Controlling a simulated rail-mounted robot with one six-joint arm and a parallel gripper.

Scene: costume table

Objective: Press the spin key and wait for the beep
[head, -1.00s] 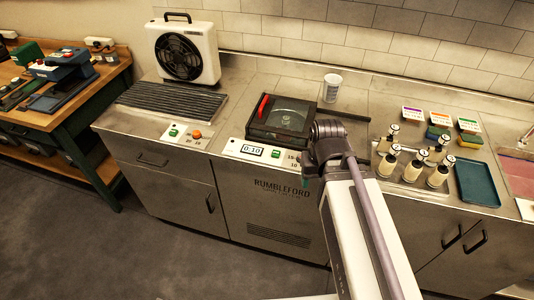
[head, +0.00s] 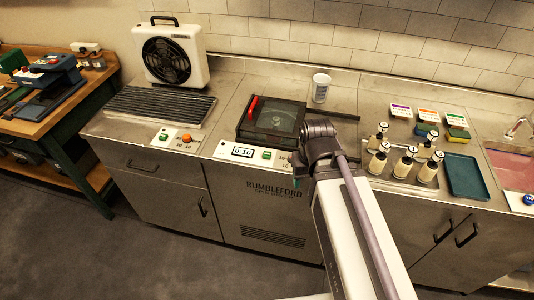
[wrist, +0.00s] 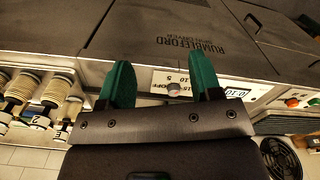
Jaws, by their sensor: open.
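The spin coater (head: 273,120), a dark square unit with a clear lid and red handle, is set in the steel counter. Its front panel has a display (head: 242,152) reading 0:10 and a green key (head: 267,154). In the wrist view, the display (wrist: 237,92) lies right of the fingers and a round knob (wrist: 174,88) shows between them. My gripper (wrist: 163,80) is open and empty, with two green fingers at the panel. The green key is not visible in the wrist view; the right finger may cover it. Contact cannot be told.
A fan (head: 171,52) stands behind a dark grille at left, with another panel (head: 174,139) of green and orange buttons. A white cup (head: 320,88) stands behind the coater. Bottles (head: 404,161), coloured sponges and a teal tray (head: 467,177) are at right.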

